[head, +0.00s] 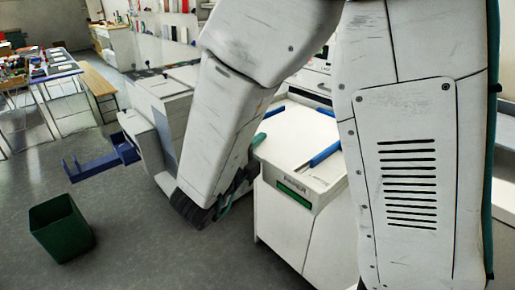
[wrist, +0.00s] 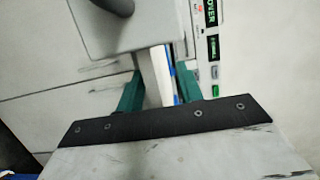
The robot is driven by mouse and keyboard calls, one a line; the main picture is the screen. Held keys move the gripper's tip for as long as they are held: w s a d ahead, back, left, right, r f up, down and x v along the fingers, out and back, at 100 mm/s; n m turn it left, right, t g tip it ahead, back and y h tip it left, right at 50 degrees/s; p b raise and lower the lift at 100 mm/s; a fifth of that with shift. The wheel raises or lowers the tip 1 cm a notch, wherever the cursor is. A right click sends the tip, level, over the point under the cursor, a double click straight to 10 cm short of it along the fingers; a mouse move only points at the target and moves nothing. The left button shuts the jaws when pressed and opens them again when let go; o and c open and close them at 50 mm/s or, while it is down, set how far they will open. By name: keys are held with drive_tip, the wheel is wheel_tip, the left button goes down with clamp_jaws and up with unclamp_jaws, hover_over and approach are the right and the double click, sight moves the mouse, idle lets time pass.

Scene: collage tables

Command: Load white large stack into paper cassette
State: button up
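My gripper (head: 240,175) is low at the left side of a white machine in the head view, largely hidden behind my own arm. In the wrist view its two teal fingers (wrist: 158,88) stand apart. A pale slab with a white and blue edge (wrist: 160,75) lies between them; I cannot tell whether the fingers press on it or whether it is the white large stack. The machine's white top (head: 293,132) carries a blue guide (head: 325,153) at its right. I cannot make out for sure which part is the paper cassette.
A green label (head: 293,193) is on the machine's front. A grey machine (head: 165,110) with a blue tray (head: 100,162) stands left. A dark green bin (head: 62,228) stands on the floor. A cluttered table (head: 40,75) and bench (head: 98,84) are farther left. Floor near the bin is clear.

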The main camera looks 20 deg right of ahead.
drive_tip(key=v, duration=0.8)
drive_tip(key=shift+w, duration=0.1)
